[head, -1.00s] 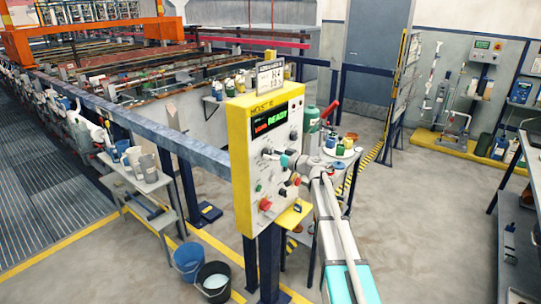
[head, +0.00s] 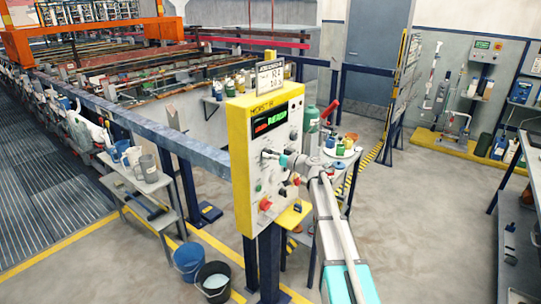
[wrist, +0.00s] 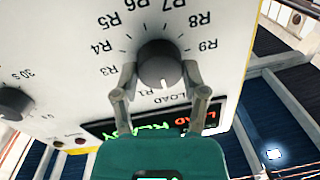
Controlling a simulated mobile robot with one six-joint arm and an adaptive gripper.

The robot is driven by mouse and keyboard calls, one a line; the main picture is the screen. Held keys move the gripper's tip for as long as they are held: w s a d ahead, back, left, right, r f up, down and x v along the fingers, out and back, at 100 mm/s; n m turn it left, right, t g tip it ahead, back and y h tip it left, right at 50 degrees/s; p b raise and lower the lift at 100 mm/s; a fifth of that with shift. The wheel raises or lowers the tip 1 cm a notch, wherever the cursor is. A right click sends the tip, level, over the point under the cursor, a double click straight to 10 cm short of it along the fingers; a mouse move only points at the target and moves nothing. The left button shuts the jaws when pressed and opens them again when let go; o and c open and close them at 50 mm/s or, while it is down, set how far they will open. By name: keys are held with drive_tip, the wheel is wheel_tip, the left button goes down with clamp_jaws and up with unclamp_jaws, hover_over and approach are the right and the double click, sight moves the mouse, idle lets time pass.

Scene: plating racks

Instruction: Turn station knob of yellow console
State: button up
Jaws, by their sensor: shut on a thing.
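The yellow console (head: 240,165) has a white front panel and a lit display (head: 275,121); it stands left of my arm in the head view. In the wrist view its grey station knob (wrist: 160,62) sits in a dial marked LOAD and R1 to R9. A pale mark on the knob points down the picture, toward LOAD. My gripper (wrist: 160,82) has one finger on each side of the knob and is shut on it. In the head view my gripper (head: 273,156) is at the panel's upper left, below the display; the knob is mostly hidden there.
Another dark knob (wrist: 12,102) lies left of the dial. A red button (head: 265,204) is lower on the panel. A card sign (head: 270,73) stands on top. A blue bucket (head: 189,260) and a black bucket (head: 214,282) are on the floor.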

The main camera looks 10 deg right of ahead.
drive_tip(key=shift+m, duration=0.4)
drive_tip(key=m+t, duration=0.1)
drive_tip(key=m, duration=1.1)
drive_tip(key=m+h+b, duration=0.1)
drive_tip(key=m, duration=1.1)
drive_tip(key=shift+f+t, duration=0.2)
drive_tip(key=shift+t, duration=0.2)
drive_tip(key=o, duration=1.2)
drive_tip(key=shift+c, duration=0.2)
drive_tip(key=shift+n, duration=0.3)
